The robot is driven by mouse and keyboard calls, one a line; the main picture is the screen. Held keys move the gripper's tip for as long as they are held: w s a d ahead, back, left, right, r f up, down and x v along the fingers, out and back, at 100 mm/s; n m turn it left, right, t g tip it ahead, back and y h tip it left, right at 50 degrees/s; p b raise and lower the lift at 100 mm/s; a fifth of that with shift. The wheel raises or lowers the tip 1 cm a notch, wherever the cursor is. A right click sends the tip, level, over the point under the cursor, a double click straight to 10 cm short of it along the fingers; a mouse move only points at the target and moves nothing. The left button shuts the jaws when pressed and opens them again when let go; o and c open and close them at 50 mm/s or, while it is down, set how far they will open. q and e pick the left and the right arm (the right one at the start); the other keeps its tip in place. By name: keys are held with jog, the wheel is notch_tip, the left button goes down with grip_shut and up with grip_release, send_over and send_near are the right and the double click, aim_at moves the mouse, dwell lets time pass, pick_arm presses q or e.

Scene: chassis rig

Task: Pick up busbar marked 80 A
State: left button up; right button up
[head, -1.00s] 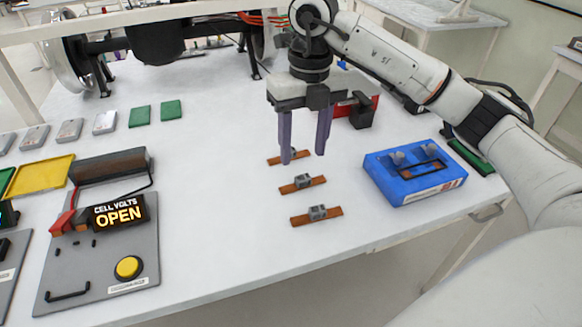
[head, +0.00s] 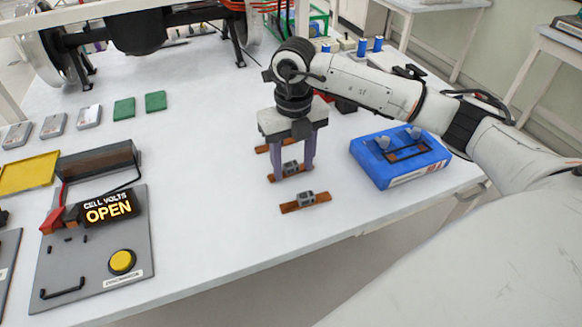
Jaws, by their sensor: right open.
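Three copper-orange busbars, each with a small grey block in its middle, lie in a row on the white bench. The near busbar (head: 320,198) is fully in view. The middle busbar (head: 290,168) lies between the fingers of my right gripper (head: 291,176). The far busbar (head: 262,149) is partly hidden behind the gripper. My right gripper is open, pointing down, its two purple fingers low on either side of the middle busbar's grey block. I cannot read any ampere marking on the busbars. My left gripper is not in view.
A blue box (head: 385,170) with knobs sits to the right of the busbars. A grey panel (head: 75,262) with a display reading "CELL VOLTS OPEN" and a yellow button stands at left. Green blocks (head: 156,101) lie further back. The bench between panel and busbars is clear.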

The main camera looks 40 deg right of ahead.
jog(key=c, duration=1.2)
